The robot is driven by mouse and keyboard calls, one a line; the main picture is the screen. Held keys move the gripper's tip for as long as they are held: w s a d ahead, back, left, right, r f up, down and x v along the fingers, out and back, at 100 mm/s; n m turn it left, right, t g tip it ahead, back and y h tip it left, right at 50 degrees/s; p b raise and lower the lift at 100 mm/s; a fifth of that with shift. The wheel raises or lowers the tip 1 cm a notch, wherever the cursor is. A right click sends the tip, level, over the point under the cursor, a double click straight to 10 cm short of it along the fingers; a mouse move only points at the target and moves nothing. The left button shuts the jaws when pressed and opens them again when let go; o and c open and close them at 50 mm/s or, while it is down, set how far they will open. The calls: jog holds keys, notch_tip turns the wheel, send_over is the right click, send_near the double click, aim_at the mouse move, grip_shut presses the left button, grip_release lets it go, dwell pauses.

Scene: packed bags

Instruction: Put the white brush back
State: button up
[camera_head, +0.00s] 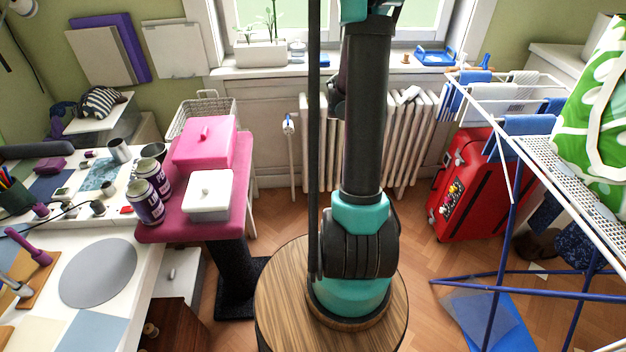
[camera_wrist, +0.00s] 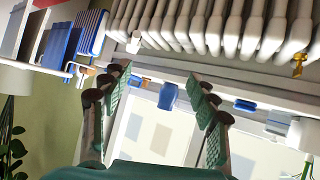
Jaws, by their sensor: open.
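A small white object (camera_head: 407,95), which looks like the white brush, lies on top of the radiator; its shape is hard to make out. A white object in the wrist view (camera_wrist: 134,45) at the radiator edge seems to be the same. A wooden stand (camera_head: 477,69) with a blue upright piece (camera_head: 486,60) is at the right end of the windowsill. My gripper (camera_wrist: 160,88) is open and empty, facing the sill and radiator. It is out of the head view, and nothing touches its fingers.
A white drying rack (camera_head: 510,150) with blue towels stands at right, beside a red suitcase (camera_head: 470,185). A blue tray (camera_head: 435,57) sits on the sill. A pink box (camera_head: 205,145) and a white box (camera_head: 208,196) stand on the stool at left. A cluttered desk fills the left.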

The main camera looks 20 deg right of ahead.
jog(key=s+a+f+n+g+y, duration=0.1)
jog(key=s+a+n+y, duration=0.3)
jog(key=s+a, duration=1.1)
jog(key=s+a+f+n+g+y, duration=0.2)
jog(key=s+a+f+n+y, duration=0.2)
jog(key=s+a, duration=1.2)
jog(key=shift+s+a+n+y, duration=0.15)
jog(key=shift+s+n+y, duration=0.15)
jog(key=shift+n+y, duration=0.1)
